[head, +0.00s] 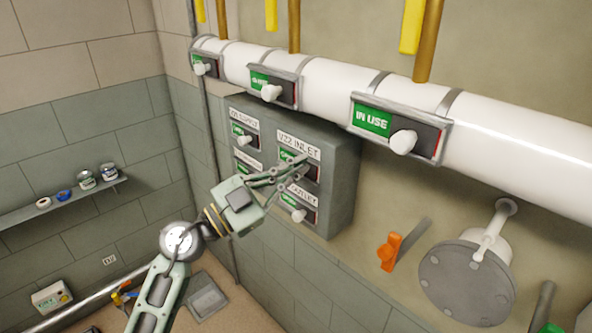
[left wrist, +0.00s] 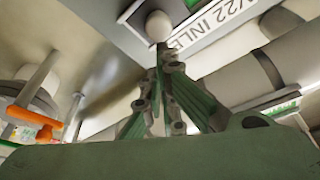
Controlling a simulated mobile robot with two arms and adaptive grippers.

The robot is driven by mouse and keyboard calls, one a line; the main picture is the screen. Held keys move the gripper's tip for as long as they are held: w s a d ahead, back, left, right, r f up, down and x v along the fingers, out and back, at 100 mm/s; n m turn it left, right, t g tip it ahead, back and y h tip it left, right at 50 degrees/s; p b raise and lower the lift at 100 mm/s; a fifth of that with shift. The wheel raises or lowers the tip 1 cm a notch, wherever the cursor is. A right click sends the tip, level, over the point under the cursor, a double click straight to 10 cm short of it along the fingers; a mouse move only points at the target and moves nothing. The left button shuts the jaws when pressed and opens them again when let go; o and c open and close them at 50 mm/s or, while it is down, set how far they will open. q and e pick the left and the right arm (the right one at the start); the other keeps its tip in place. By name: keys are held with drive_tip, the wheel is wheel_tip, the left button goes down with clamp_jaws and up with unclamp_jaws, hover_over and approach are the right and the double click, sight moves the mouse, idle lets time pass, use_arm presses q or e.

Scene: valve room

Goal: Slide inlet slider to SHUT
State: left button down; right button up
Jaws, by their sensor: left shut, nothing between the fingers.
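The V22 INLET slider (head: 314,173) is on the grey wall box (head: 345,170), below a white label. Part of its green field shows at its left and a dark and red part at its right. My left gripper (head: 304,162) is shut and empty, its fingertips in front of this slider, hiding its knob in the head view. In the left wrist view a white round knob (left wrist: 158,25) stands just beyond the fingertips (left wrist: 161,62), close to the INLET label. I cannot tell whether they touch. My right gripper is not in view.
Other sliders sit on the same box, including the OUTLET slider (head: 297,212) just below. A white pipe (head: 515,135) with IN USE sliders runs above. An orange valve handle (head: 390,251) and a round flange (head: 465,283) are at the right.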

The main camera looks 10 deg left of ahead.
use_arm(q)
drive_tip(key=w+a, duration=0.4)
drive_tip(key=a, duration=0.1)
drive_tip(key=shift+a+p, duration=0.15)
drive_tip(key=shift+p, duration=0.15)
